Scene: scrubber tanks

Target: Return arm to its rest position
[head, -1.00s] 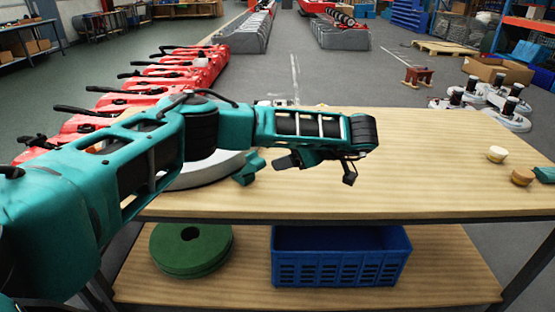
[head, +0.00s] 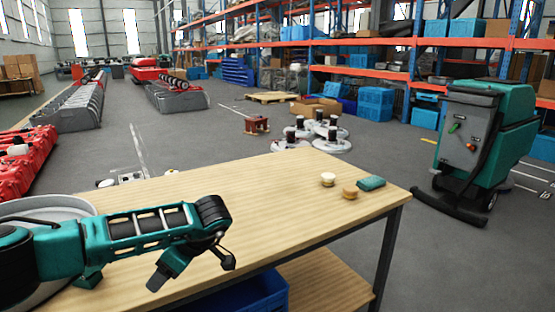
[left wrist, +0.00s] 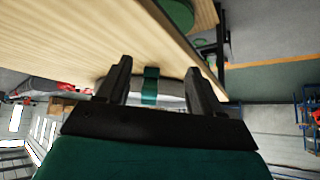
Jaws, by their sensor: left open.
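My left arm comes in from the left in the head view, over the light wooden table (head: 290,200). Its left gripper (head: 192,270) hangs at the arm's end above the table's near left part, with nothing seen in it. In the left wrist view the two dark fingers of the left gripper (left wrist: 160,80) stand apart. A small teal piece (left wrist: 150,86) shows beyond and between them; I cannot tell what it belongs to. My right gripper is in neither view.
A white round tub (head: 50,206) is at the table's left, partly behind my arm. Two small round pieces, cream (head: 328,179) and tan (head: 350,192), and a teal block (head: 371,183) lie at the table's right. A blue crate (head: 262,291) is below. A teal scrubber machine (head: 485,140) stands right.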

